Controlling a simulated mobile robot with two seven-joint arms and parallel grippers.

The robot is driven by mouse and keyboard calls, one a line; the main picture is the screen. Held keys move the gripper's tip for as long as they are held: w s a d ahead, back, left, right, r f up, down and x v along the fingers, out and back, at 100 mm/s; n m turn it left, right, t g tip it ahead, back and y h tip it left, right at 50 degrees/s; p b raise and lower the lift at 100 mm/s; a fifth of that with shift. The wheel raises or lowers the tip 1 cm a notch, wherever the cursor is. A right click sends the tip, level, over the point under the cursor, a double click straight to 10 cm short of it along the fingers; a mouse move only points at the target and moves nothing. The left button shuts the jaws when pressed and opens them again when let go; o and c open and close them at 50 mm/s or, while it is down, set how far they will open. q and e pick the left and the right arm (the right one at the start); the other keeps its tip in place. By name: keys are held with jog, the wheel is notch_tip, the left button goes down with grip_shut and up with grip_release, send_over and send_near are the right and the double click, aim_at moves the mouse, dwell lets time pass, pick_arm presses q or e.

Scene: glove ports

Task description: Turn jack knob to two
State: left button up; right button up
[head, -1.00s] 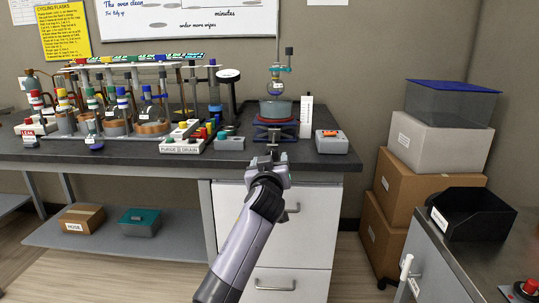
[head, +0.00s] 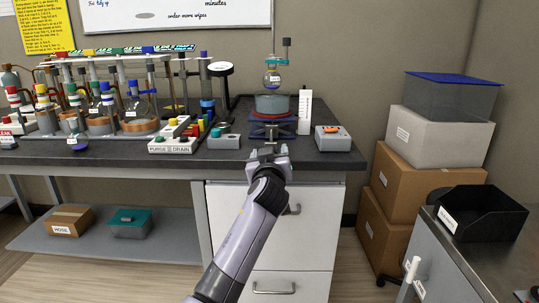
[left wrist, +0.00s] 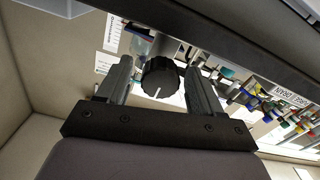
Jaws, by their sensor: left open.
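The lab jack (head: 272,116) stands near the right end of the dark bench, with a grey pot (head: 272,104) and a round flask (head: 272,77) above it. Its black ribbed knob (left wrist: 159,79) with a white pointer line shows in the left wrist view. My left gripper (head: 269,152) is at the bench's front edge, just in front of the jack. In the left wrist view my left gripper (left wrist: 158,70) is open, with one finger on each side of the knob and a gap visible on both sides. I cannot read any numbers around the knob. My right gripper is not in view.
A grey box with an orange top (head: 333,138) is right of the jack, and a white upright label (head: 304,112) stands between. A grey-teal box (head: 224,139) and the PURGE/DRAIN block (head: 174,144) are to the left. Stacked cartons (head: 408,188) stand right of the bench.

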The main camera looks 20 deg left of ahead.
pick_arm(q)
jog(key=c, duration=1)
jog(key=shift+c, duration=0.2)
